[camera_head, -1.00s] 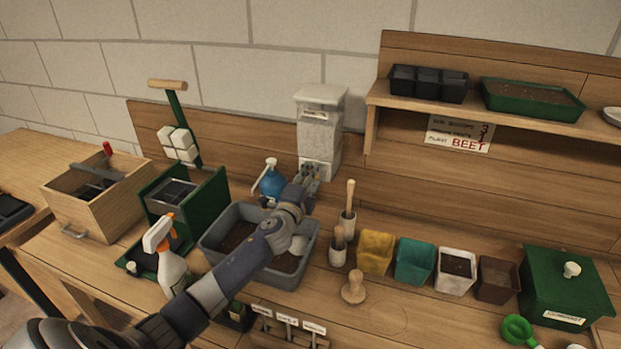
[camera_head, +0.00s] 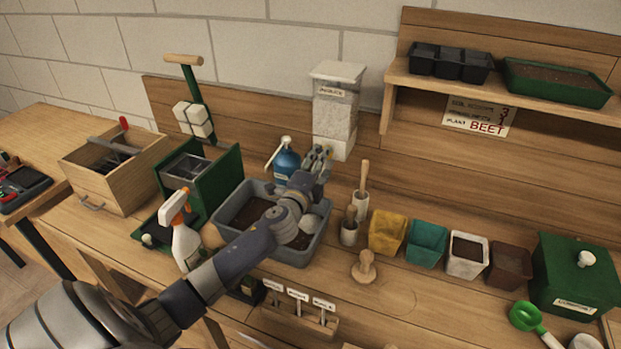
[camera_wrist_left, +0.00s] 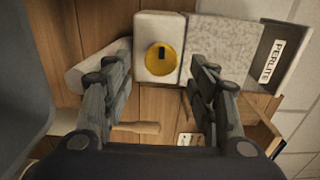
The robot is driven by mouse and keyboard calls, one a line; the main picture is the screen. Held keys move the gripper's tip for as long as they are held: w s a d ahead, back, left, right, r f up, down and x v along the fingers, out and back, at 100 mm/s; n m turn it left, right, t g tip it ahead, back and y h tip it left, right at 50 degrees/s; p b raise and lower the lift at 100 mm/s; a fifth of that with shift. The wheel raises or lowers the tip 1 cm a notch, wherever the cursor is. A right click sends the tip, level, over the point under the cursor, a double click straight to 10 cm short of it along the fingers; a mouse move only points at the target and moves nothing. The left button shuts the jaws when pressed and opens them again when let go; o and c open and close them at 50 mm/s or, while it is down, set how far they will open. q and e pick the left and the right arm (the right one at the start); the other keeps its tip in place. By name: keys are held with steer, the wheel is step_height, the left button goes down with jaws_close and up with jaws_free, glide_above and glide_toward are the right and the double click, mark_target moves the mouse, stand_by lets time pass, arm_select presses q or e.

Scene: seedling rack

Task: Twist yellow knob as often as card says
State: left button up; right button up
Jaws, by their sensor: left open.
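The yellow knob (camera_wrist_left: 162,58) shows in the left wrist view, round with a dark slot mark, on the white base of the perlite dispenser (camera_wrist_left: 225,45). In the head view the dispenser (camera_head: 336,105) stands against the back board, and the knob is hidden behind my gripper. My left gripper (camera_head: 318,158) is open in front of the dispenser's base. In the wrist view its two fingers (camera_wrist_left: 160,85) are spread on either side of the knob, apart from it. The card (camera_head: 478,116) hangs under the shelf; it reads BEET, with a red 3 above and other lines too small to read.
A grey soil tub (camera_head: 245,190) lies beneath my left arm. A blue bottle (camera_head: 286,160) stands left of the gripper, and wooden tools in cups (camera_head: 360,203) stand to its right. Several pots (camera_head: 427,243) line the bench. A spray bottle (camera_head: 184,243) is near my forearm.

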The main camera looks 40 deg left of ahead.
arm_select(q)
steer(key=v, duration=0.8)
steer(key=shift+s, duration=0.1)
